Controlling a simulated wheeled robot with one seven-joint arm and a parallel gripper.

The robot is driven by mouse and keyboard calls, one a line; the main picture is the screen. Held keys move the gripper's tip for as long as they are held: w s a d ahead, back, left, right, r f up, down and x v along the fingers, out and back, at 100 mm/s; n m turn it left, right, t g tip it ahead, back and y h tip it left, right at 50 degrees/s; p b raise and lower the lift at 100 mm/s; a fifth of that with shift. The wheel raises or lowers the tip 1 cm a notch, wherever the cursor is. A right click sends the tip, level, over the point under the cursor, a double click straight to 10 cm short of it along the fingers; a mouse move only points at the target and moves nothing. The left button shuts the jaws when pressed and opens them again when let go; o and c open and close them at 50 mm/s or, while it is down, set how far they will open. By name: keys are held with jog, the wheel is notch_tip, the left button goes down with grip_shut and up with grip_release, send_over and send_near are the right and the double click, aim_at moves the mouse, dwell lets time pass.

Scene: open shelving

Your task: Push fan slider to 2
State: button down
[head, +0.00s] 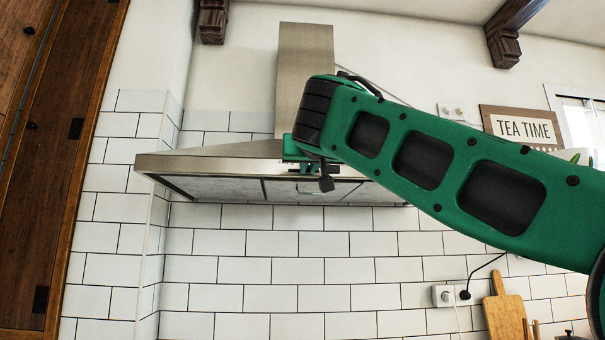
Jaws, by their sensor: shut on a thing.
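A steel range hood (215,160) with a tall chimney (305,60) is mounted on the tiled wall in the head view. My gripper (300,160) is at the front edge of the hood, right of the middle of its visible front, and is partly covered by my own green arm. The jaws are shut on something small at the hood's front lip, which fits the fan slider. The slider itself and its setting are hidden behind my gripper and wrist.
A tall wooden cabinet (75,170) stands at the left. A "TEA TIME" sign (522,127) hangs at the right. A wall socket (443,296) and a cutting board (505,312) are lower right. The tiled wall below the hood is clear.

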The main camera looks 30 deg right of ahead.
jog(key=c, duration=1.8)
grip_release()
jog(key=shift+c, duration=0.2)
jog(key=v, duration=1)
jog(key=shift+s+a, duration=0.15)
jog(key=shift+s, duration=0.1)
jog(key=shift+f, duration=0.1)
